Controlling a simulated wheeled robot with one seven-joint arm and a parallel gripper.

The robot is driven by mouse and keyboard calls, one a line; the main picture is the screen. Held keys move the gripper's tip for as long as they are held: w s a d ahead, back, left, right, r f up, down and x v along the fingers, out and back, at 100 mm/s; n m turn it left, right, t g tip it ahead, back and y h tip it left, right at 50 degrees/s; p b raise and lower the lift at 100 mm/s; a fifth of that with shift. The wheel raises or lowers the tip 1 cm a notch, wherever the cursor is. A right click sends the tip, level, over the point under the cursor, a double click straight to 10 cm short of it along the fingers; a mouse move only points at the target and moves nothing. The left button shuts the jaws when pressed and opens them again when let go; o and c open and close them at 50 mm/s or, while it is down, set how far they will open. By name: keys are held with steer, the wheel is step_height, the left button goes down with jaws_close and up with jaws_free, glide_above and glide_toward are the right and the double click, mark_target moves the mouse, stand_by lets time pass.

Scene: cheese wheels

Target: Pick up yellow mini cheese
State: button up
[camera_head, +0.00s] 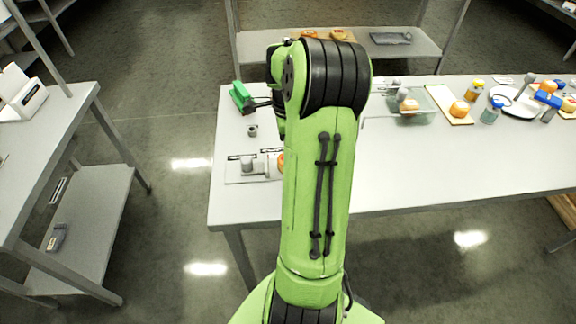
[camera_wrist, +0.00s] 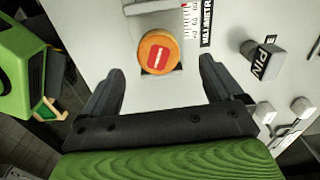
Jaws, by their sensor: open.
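A round yellow-orange mini cheese (camera_wrist: 149,46) with a red and white label shows in the wrist view, on a light grey fixture. My gripper (camera_wrist: 162,68) is open, with one dark finger on each side below the cheese in the picture. The cheese lies ahead of the gap between the fingertips, and nothing is held. In the head view an orange edge of a cheese (camera_head: 281,162) peeks out at the left of my arm, which hides the rest. I cannot tell from the head view how high the gripper is above it.
In the head view, other orange cheeses (camera_head: 460,109) and a glass tray (camera_head: 399,118) are at the right. The table's (camera_head: 430,168) front middle is clear.

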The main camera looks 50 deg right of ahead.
step_height(320, 180, down, 5)
steer(key=shift+s+f+b, duration=0.1)
steer(key=shift+f+b, duration=0.1)
steer(key=shift+b, duration=0.6)
steer(key=shift+r, duration=0.15)
steer(key=c, duration=1.2)
